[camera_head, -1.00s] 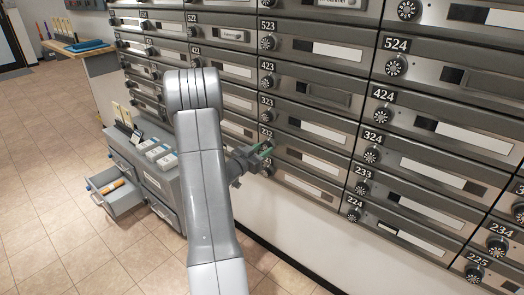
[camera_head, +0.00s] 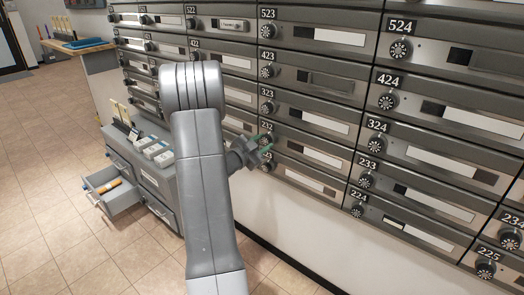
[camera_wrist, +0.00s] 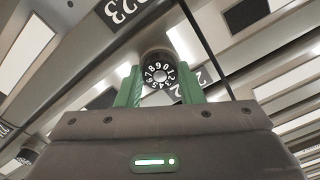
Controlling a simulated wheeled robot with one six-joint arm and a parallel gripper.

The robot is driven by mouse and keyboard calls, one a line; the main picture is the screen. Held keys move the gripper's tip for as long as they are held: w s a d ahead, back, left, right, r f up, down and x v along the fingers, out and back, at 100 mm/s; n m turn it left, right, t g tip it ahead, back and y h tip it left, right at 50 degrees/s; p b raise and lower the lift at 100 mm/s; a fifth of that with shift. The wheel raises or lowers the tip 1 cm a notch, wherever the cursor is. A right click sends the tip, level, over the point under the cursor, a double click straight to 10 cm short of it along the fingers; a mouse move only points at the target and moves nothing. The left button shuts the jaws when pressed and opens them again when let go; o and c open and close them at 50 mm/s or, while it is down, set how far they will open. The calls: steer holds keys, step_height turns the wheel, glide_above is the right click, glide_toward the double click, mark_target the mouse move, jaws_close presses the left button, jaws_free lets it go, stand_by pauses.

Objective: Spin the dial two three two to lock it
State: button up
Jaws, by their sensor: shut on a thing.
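The mailbox wall shows number plates and round black dials. The plate 232 (camera_head: 266,127) is just above my gripper (camera_head: 265,149) in the head view. In the wrist view a black dial (camera_wrist: 158,75) with white digits sits between the two green fingers of my gripper (camera_wrist: 159,70). The fingers are shut on its sides. In the head view the gripper covers that dial. I cannot tell which digit is at the dial's mark.
Other mailbox dials, such as the one by 323 (camera_head: 267,107), are close above. A grey cabinet (camera_head: 160,185) with an open drawer (camera_head: 117,200) stands at left. The tiled floor (camera_head: 50,215) is clear in front.

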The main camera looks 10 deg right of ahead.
steer(key=m+b, duration=0.4)
steer(key=shift+f, duration=0.2)
steer(key=shift+r+m+b, duration=0.15)
steer(key=shift+m+b, duration=1.05)
steer(key=shift+m, duration=0.6)
steer(key=o, duration=1)
steer(key=shift+r, duration=0.1)
steer(key=p+v, duration=0.3)
steer(key=v, duration=1.1)
steer(key=shift+d, duration=0.15)
